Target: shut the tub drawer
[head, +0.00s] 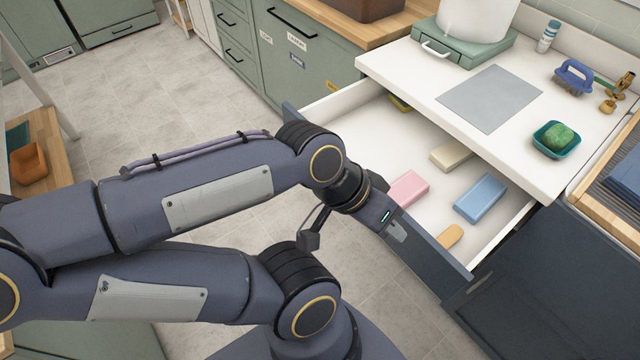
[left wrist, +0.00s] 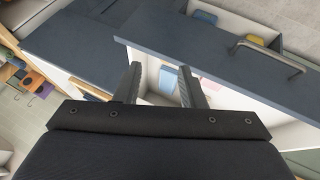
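A drawer with a dark blue front (head: 435,268) and white inside stands pulled out under the white counter. In it lie a pink bar (head: 408,189), a blue bar (head: 480,198), a cream bar (head: 451,155) and an orange piece (head: 450,237). My left gripper (head: 390,222) is at the drawer front, with its fingers mostly hidden in the head view. The left wrist view shows its fingers (left wrist: 160,78) apart and empty, beside a dark blue panel (left wrist: 215,62) with a metal handle (left wrist: 270,55); I cannot tell whether they touch it. My right gripper is out of view.
On the counter (head: 395,65) are a white tub (head: 478,14) on a green base (head: 463,46), a grey mat (head: 490,98), a blue brush (head: 574,76) and a teal dish (head: 548,147). Green cabinets (head: 300,65) stand at the back left. Tiled floor (head: 160,110) is open.

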